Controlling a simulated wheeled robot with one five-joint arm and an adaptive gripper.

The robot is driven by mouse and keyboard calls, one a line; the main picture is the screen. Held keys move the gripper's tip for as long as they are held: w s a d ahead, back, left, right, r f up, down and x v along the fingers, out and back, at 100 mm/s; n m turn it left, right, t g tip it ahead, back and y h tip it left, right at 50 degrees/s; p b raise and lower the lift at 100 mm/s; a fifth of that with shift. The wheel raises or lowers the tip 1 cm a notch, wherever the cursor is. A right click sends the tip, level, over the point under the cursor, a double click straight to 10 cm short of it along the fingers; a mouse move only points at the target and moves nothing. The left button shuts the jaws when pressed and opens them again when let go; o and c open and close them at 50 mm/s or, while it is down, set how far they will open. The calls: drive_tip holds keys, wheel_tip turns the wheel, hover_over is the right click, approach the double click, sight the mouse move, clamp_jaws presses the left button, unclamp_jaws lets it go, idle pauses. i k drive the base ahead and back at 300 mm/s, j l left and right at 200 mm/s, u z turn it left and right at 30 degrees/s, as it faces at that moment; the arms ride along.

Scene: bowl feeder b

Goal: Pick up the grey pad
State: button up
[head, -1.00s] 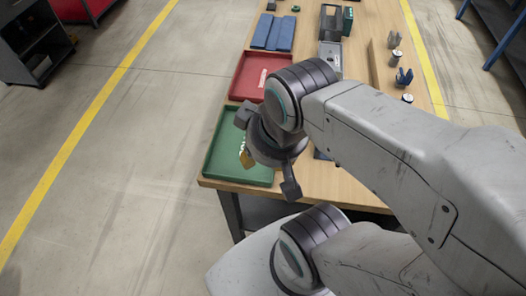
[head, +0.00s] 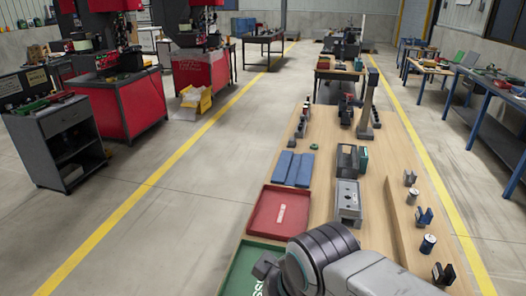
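I cannot make out a grey pad for certain in the head view. Blue flat pads (head: 293,168) lie side by side on the wooden table (head: 385,150), beyond the red tray. A grey metal block (head: 348,200) stands right of the red tray. My gripper (head: 266,266) is at the bottom edge, over the green tray (head: 246,262). Only one dark finger part shows; the rest is cut off or behind my arm, so its opening is hidden.
The red tray (head: 279,212) lies beyond the green one. A dark open fixture (head: 347,160) and a tall dark post stand farther back. A wooden divider (head: 398,218) runs along the right, with small cylinders (head: 428,243) and brackets beyond it.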

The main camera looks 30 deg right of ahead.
sight(291, 142)
drive_tip(key=z, duration=1.35)
drive_tip(key=j+u, duration=1.2)
drive_tip(key=u, duration=0.2)
drive_tip(key=i+j+u, duration=0.15)
drive_tip(key=j+u, duration=0.3)
drive_tip(key=i+j+z, duration=0.2)
drive_tip(key=i, duration=0.45)
drive_tip(key=i+z, duration=0.9)
